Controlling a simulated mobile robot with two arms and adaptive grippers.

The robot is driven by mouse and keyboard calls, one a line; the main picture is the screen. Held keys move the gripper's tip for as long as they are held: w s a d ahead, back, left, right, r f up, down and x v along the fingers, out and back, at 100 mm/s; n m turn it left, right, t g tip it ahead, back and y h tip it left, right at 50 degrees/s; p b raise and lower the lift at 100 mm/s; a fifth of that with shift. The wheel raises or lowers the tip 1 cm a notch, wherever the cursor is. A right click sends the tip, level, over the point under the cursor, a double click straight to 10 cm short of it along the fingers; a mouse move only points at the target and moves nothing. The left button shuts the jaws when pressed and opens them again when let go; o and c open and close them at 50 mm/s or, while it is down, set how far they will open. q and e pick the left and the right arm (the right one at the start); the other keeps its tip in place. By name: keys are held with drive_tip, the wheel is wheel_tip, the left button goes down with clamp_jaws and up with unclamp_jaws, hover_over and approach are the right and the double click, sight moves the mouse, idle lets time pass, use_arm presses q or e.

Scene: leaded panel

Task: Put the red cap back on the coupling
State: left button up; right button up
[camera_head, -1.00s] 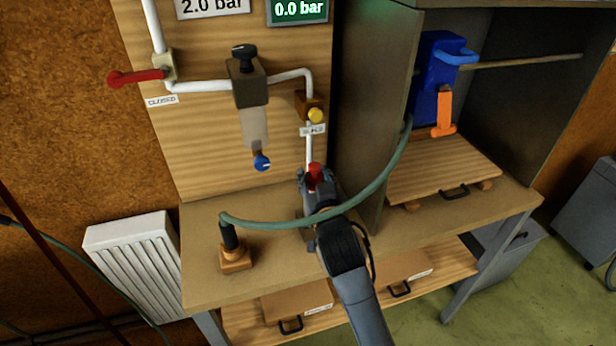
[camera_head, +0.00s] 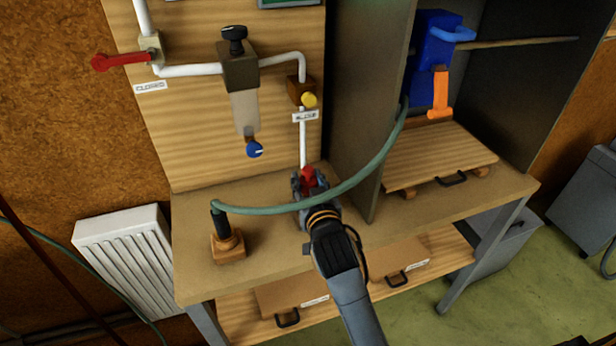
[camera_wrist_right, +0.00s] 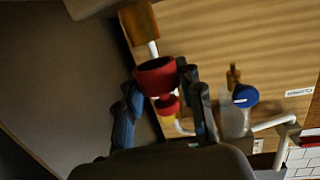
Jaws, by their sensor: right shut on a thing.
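The red cap (camera_head: 308,178) is between the fingers of my right gripper (camera_head: 311,186), which is shut on it. In the right wrist view the cap (camera_wrist_right: 157,78) shows a dark opening towards the top of the picture. A brown block (camera_wrist_right: 138,22) at the lower end of the white pipe (camera_head: 303,140) shows just beyond the cap there; it looks like the coupling. In the head view my gripper hides this end. The cap is apart from the block in the wrist picture; the depth between them I cannot tell. My left gripper is out of view.
A green hose (camera_head: 340,186) crosses just in front of my right gripper, from a wooden stand (camera_head: 228,244) on the bench to the blue unit (camera_head: 430,65). A grey partition (camera_head: 368,110) stands to the right. Bare bench (camera_head: 262,255) lies left of my arm.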

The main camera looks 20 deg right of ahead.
drive_tip(key=shift+f, duration=0.5)
drive_tip(key=shift+p, duration=0.6)
idle(1.4)
drive_tip(key=shift+f+b, duration=0.9)
drive_tip(key=shift+f, duration=0.6)
drive_tip(key=o, duration=0.9)
